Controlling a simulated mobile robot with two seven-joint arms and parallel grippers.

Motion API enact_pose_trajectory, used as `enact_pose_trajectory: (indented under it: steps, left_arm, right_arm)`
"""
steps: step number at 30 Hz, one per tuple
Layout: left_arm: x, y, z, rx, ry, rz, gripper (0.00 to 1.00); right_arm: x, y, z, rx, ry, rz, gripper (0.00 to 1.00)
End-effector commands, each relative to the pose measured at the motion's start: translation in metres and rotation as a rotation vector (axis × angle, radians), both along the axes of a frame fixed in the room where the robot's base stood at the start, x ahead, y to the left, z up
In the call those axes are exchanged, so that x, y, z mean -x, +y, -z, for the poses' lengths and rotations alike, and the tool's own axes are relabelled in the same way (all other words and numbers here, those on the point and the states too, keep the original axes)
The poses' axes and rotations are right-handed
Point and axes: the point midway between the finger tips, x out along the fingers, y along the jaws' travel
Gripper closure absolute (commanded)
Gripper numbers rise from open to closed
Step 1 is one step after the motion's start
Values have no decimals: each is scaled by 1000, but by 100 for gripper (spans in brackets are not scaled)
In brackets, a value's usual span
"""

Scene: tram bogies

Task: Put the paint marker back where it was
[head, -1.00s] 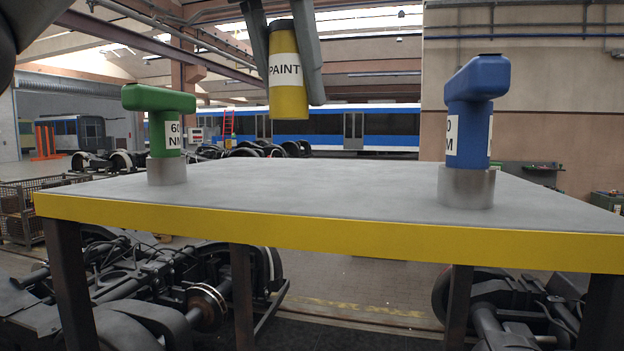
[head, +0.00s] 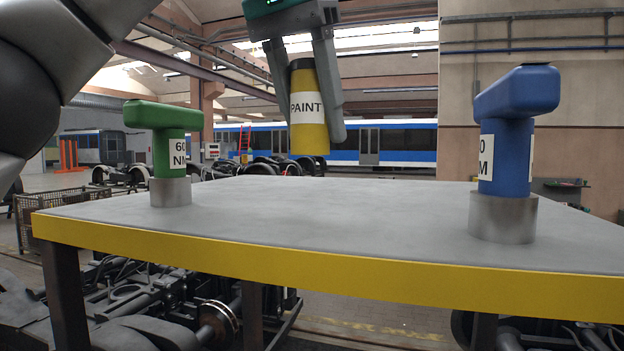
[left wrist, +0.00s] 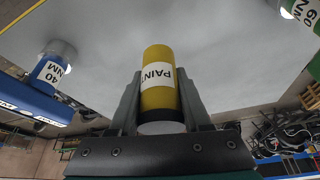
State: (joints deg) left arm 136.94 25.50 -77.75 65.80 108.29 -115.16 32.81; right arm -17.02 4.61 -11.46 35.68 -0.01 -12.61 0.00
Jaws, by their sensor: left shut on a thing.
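The yellow paint marker (head: 308,122) has a black cap and a white label reading PAINT. My left gripper (head: 325,120) is shut on it and holds it nearly upright, slightly tilted, above the grey table top (head: 330,205). In the left wrist view, the paint marker (left wrist: 158,85) sits between the two fingers of the left gripper (left wrist: 158,105), with the table surface (left wrist: 230,60) beyond it. A gap shows between the marker's lower end and the table. My right gripper is not in view.
A green 60 NM tool (head: 168,145) stands in a metal socket at the table's left. A blue tool (head: 508,135) stands in a metal socket (head: 503,216) at the right; its label reads 40 NM in the left wrist view. The table's middle is clear. Bogie parts (head: 150,300) lie below.

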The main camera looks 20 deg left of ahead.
Motion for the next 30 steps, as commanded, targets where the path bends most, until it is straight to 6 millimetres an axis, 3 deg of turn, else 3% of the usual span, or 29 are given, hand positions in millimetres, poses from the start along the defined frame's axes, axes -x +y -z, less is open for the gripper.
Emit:
enact_pose_trajectory:
  steps: [19,29,30]
  left_arm:
    - [0,1,55,1,1,-1,100]
    - [0,0,62,1,-2,-2,100]
    - [0,0,63,1,-1,-2,51]
  right_arm:
    - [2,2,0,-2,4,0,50]
    - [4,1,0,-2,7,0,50]
    - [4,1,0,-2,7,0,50]
